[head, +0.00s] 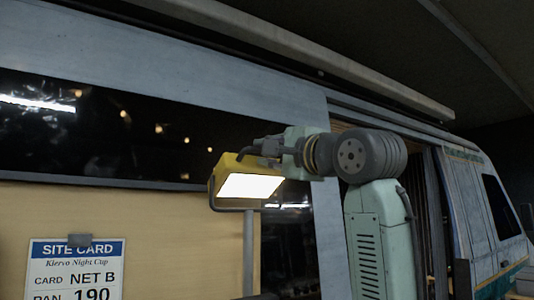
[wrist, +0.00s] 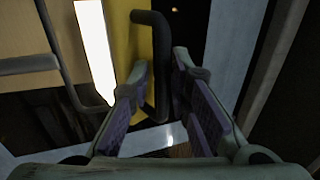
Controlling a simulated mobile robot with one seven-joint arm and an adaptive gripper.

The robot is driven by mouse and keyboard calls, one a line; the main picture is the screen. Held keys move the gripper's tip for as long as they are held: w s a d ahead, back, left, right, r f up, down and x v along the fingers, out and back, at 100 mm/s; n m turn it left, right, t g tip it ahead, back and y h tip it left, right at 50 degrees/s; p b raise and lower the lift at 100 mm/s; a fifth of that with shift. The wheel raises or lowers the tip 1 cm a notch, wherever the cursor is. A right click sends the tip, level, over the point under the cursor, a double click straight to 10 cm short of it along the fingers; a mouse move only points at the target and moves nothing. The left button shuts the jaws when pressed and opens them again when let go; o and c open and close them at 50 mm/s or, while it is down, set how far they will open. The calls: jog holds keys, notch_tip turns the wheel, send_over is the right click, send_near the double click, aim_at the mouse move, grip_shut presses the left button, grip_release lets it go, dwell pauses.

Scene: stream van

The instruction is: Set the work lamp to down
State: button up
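The work lamp (head: 230,166) has a yellow housing and a lit white panel (head: 249,186). It sits on a grey pole, with the panel facing outward toward the head camera. In the wrist view the yellow housing (wrist: 126,40) and the bright panel (wrist: 95,50) are left of centre. A dark bent handle (wrist: 160,60) runs along the housing's right side. My gripper (head: 262,150) is at the lamp's upper right. In the wrist view its fingers (wrist: 162,62) stand apart, with the handle between them. The left finger is near the housing; contact is unclear.
A site card (head: 75,270) hangs on the beige board (head: 150,225) at lower left. The van's dark window (head: 100,130) is behind the lamp. An open doorway is behind my arm at right. The wrist view shows a dark bar (wrist: 28,64) at left.

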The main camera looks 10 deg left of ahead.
jog(key=v, duration=1.1)
jog(key=shift+s+d, duration=0.1)
jog(key=shift+d, duration=0.05)
